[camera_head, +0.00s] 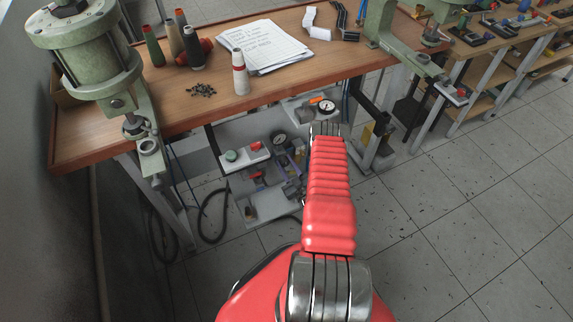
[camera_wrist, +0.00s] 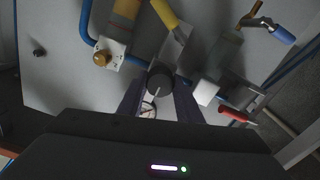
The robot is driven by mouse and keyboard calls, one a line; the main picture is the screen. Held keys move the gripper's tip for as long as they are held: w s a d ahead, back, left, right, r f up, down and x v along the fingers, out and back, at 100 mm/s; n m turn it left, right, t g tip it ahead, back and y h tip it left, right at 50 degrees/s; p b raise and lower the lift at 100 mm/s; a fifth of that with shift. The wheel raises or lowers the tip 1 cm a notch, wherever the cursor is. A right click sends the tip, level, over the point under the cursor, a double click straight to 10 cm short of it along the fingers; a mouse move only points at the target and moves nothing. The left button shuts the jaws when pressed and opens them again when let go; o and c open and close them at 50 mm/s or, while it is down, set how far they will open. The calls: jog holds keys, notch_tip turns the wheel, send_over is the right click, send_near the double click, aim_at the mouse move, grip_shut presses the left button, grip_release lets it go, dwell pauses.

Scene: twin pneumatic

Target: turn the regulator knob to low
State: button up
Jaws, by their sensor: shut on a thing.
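A dark round knob (camera_wrist: 161,77), which I take as the regulator knob, sits between the fingertips of my gripper (camera_wrist: 160,88) in the wrist view. The gripper is shut on it. A thin pale line and part of a pale round face show just below the knob, between the fingers. The knob's setting cannot be read. In the head view my red arm reaches under the bench and hides the gripper and the knob. A round white gauge (camera_head: 327,107) shows just beyond the arm's end.
The wooden bench (camera_head: 200,112) overhangs the pneumatic panel. A second gauge (camera_head: 279,140) and red and green buttons are left of my arm. In the wrist view, a blue hose (camera_wrist: 86,22), a brass knob (camera_wrist: 101,58) and a red-handled part (camera_wrist: 232,113) surround the gripper.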

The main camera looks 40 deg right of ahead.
jog(key=shift+s+a+f, duration=0.1)
jog(key=shift+s+f, duration=0.05)
jog(key=shift+f, duration=0.1)
jog(key=o, duration=1)
jog(key=shift+r, duration=0.15)
jog(key=shift+o, duration=0.2)
jog(key=v, duration=1.3)
jog(key=shift+s, duration=0.3)
